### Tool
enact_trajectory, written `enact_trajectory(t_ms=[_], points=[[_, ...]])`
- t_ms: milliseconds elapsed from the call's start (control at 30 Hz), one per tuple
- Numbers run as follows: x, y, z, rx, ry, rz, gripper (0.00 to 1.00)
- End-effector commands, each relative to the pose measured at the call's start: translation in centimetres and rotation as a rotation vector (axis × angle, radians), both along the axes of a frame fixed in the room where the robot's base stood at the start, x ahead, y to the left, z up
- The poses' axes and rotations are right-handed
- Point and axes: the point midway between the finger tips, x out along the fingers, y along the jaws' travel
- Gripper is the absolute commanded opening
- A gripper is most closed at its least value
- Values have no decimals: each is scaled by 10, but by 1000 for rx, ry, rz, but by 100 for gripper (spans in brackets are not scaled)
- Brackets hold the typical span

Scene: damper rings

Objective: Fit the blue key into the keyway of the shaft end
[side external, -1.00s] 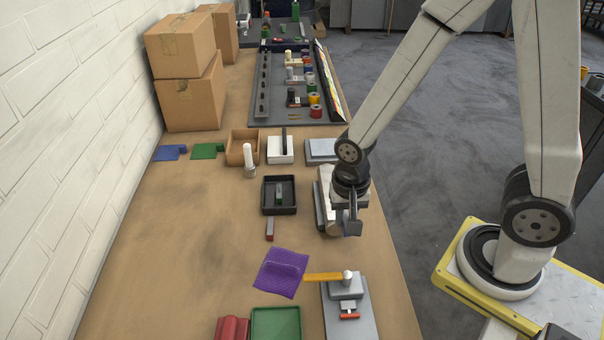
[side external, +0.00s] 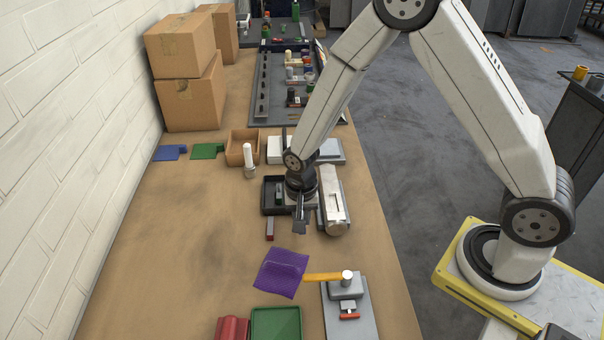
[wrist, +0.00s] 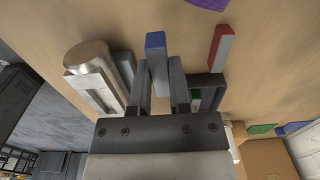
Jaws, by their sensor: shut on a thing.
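The blue key (wrist: 155,44) shows at the tips of my gripper (wrist: 161,75) in the wrist view, clamped between the two fingers and sticking out past them. In the side view my gripper (side external: 300,226) hangs between the black tray and the shaft end, and I cannot make out the key there. The shaft end (side external: 334,208) is a pale metal cylinder lying to the right of my gripper. In the wrist view the shaft end (wrist: 88,58) lies to the left of the key, apart from it, with a slot along its upper face.
The black tray (side external: 267,204) is partly hidden behind my wrist. A red and grey block (side external: 269,229) lies just in front of it. A purple cloth (side external: 280,273) and a yellow-handled tool (side external: 322,276) lie nearer. Bare bench spreads to the left.

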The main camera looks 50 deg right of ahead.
Motion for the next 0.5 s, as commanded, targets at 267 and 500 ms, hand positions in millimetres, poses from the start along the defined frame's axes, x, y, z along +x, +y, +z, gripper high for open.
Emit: enact_trajectory(t_ms=[267, 500], points=[[9, 1, -10, 0, -1, 0, 0], [11, 1, -13, 0, 0, 0, 0]])
